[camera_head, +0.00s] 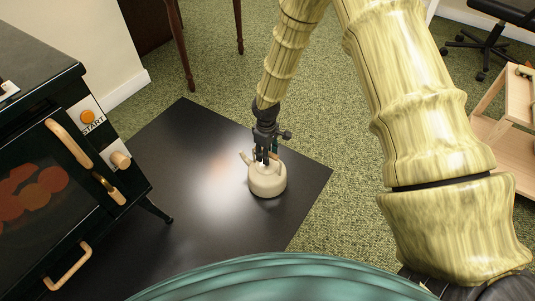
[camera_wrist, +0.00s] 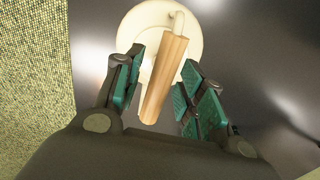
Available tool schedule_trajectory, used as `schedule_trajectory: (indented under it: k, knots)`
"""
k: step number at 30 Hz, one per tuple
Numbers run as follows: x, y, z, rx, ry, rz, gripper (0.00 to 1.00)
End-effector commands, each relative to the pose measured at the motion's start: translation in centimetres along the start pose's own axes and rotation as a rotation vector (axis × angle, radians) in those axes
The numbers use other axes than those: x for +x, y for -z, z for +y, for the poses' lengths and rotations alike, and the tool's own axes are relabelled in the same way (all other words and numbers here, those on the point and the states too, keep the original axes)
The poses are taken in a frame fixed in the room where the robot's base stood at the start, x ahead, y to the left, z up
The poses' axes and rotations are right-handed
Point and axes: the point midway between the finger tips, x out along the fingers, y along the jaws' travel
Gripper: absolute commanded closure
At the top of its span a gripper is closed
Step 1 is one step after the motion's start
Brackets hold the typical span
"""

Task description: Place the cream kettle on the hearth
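The cream kettle (camera_head: 268,181) appears to stand upright on the black hearth (camera_head: 190,130), near the hearth's right side. My gripper (camera_head: 266,154) is directly above it, pointing down. In the wrist view, the kettle's round cream body (camera_wrist: 140,22) lies below its wooden handle (camera_wrist: 163,82). My gripper's green-padded fingers (camera_wrist: 162,90) stand on either side of the handle, with gaps visible between the pads and the wood. The gripper is open.
A black stove (camera_head: 60,150) with an orange start button and wooden handles stands at the left, its leg on the hearth. Green carpet (camera_head: 225,65) surrounds the hearth. Dark table legs (camera_head: 180,45) stand behind. A wooden shelf unit (camera_head: 510,125) is at the right.

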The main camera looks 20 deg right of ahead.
Motion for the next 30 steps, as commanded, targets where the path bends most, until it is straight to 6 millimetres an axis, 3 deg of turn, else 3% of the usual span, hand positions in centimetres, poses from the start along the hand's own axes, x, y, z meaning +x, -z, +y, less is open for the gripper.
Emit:
schedule_trajectory:
  k: [9,18,24,30]
  knots:
    - [-5.8,0.1,0.1,0.000,-0.002,0.002,0.61]
    - [-10.2,0.0,0.0,0.000,-0.001,0.001,0.61]
    - [-11.4,0.0,0.0,0.000,0.000,0.000,0.61]
    - [-11.3,-0.1,-0.2,0.003,0.003,0.000,0.61]
